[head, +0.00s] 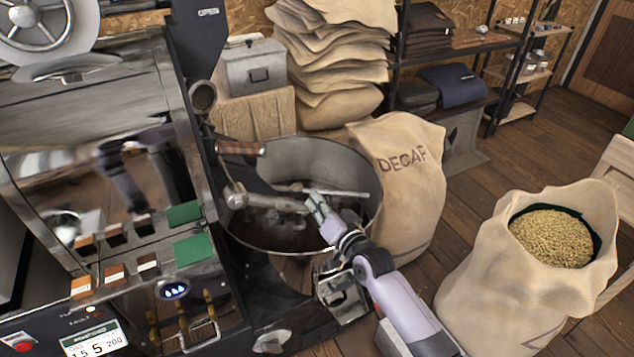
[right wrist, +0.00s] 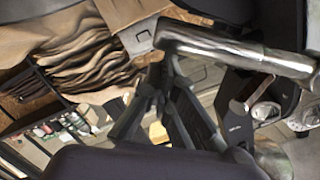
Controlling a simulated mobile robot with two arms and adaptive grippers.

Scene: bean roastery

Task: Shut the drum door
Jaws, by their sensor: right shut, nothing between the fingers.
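The roaster (head: 110,150) stands on the left. At its front, over the round cooling bin (head: 362,180), sits a dark plate (head: 243,172) that looks like the drum door; how far open it stands I cannot tell. A metal bar handle (head: 272,203) sticks out from it to the right. My right gripper (head: 316,206) is shut and empty near the handle's free end; contact is unclear. In the right wrist view the fingers (right wrist: 165,100) are together, and a chrome bar (right wrist: 235,50) crosses close by them. My left gripper is not in view.
A wooden-gripped lever (head: 238,147) projects above the bin. A DECAF sack (head: 410,190) stands right behind the bin. An open sack of beans (head: 500,270) stands at the right. Stacked sacks (head: 330,60) and a shelf (head: 470,45) are behind. Some floor is free between the sacks.

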